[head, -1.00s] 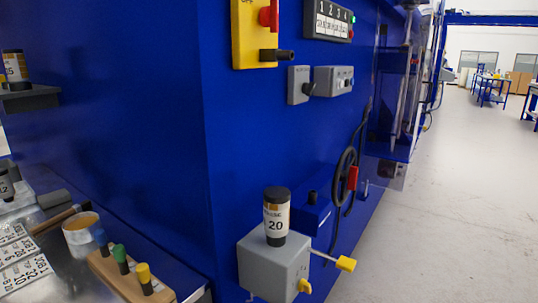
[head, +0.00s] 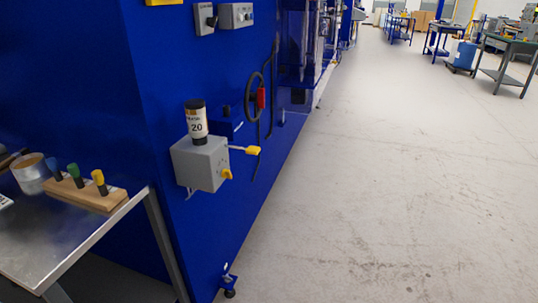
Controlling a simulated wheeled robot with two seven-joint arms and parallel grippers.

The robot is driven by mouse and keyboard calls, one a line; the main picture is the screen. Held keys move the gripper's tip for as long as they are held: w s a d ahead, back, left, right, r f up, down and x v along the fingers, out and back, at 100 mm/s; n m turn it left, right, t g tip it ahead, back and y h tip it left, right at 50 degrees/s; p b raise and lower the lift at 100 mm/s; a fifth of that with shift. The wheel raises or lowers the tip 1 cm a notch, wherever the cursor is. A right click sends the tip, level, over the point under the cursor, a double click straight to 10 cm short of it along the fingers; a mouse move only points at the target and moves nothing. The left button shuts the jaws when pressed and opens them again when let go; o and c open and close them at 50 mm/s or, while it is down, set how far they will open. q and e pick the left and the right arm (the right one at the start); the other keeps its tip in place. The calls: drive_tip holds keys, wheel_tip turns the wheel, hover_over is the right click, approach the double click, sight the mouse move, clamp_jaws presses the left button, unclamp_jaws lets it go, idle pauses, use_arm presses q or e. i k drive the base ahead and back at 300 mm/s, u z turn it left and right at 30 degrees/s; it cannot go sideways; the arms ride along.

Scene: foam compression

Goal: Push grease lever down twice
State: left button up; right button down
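The grease unit is a grey box (head: 200,164) on the side of the blue machine, left of centre in the head view. A black-capped cartridge (head: 196,122) labelled 20 stands upright on top of it. A lever with a yellow grip (head: 252,150) sticks out from the box to the right, roughly level. Neither of my grippers shows in the head view, and nothing touches the lever.
A metal table (head: 75,235) at the left holds a tin (head: 30,177) and a wooden block (head: 88,195) with coloured-top pegs. The floor (head: 390,190) to the right is clear.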

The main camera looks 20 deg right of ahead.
sight(252, 150)
drive_tip(key=z, duration=0.25)
drive_tip(key=i, duration=1.1)
drive_tip(key=u, duration=0.25)
